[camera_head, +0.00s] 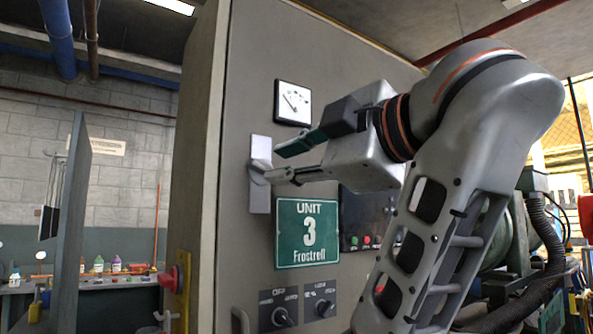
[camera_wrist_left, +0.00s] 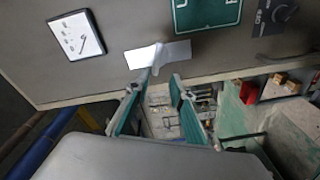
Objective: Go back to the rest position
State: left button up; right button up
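My left gripper (camera_head: 283,162) is in front of the grey cabinet (camera_head: 245,95), at its door handle (camera_head: 260,172). Its two fingers are spread apart with a gap between them. In the left wrist view the gripper (camera_wrist_left: 154,85) is also open, and the pale handle (camera_wrist_left: 158,54) lies just beyond the fingertips, its lever end pointing toward the gap. I cannot tell whether a finger touches the handle. My right gripper is in neither view.
Bottles stand on a far bench (camera_head: 125,283). Black hoses (camera_head: 535,270) are at right.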

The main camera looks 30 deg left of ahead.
pick_arm(q)
jog(key=shift+m+t, duration=0.5)
jog(key=shift+t, duration=0.4)
jog(key=x, duration=0.2)
jog(key=w+b+x, duration=0.1)
jog(key=x, duration=0.1)
jog(key=shift+w+a+b, duration=0.15)
jog(key=shift+b, duration=0.15)
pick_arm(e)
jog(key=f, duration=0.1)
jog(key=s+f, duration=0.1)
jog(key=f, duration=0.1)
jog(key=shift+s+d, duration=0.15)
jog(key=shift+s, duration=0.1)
